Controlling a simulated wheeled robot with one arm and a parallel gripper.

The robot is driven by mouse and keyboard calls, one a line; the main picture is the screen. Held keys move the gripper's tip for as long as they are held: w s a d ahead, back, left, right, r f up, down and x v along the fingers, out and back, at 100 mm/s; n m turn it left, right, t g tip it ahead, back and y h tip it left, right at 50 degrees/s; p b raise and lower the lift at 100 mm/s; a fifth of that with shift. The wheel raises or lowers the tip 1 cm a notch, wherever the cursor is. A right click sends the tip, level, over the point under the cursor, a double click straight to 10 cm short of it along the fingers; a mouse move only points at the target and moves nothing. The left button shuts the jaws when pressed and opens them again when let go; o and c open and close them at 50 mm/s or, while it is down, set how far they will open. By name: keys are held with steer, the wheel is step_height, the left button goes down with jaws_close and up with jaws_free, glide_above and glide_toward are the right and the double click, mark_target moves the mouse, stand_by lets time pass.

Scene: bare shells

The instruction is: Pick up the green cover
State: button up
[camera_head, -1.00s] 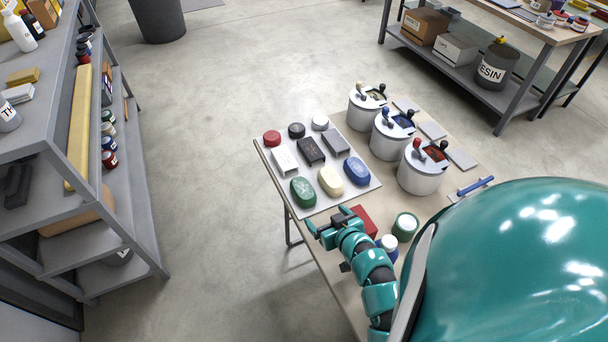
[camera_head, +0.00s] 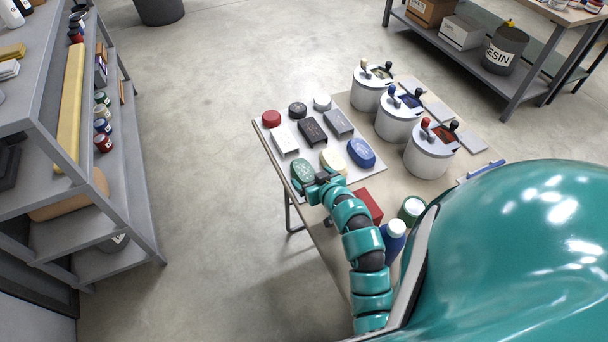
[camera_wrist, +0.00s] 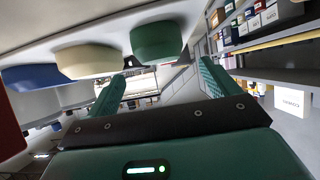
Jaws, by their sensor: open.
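The green cover (camera_head: 304,171) is an oval, dark green piece at the near left corner of a white board (camera_head: 377,187) on the table. In the wrist view the green cover (camera_wrist: 157,40) shows at the top, just beyond and between my fingers. My gripper (camera_head: 313,184) is at the near edge of the cover, its fingers spread and nothing between them. The wrist view shows both fingers of my gripper (camera_wrist: 158,85) apart. Whether a finger touches the cover cannot be told.
A cream oval cover (camera_head: 333,160) and a blue one (camera_head: 361,152) stand beside it. Several black, white and red pieces fill the board's far rows. A red box (camera_head: 369,206) and bottles stand right of my arm. White canisters (camera_head: 431,155) stand behind. Grey shelving (camera_head: 130,195) is at left.

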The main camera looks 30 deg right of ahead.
mark_target(305, 171)
steer(key=shift+w+f, duration=0.45)
steer(key=shift+w, duration=0.15)
steer(key=shift+x, duration=2.65)
steer(key=shift+r, duration=0.15)
steer(key=c, duration=1.1)
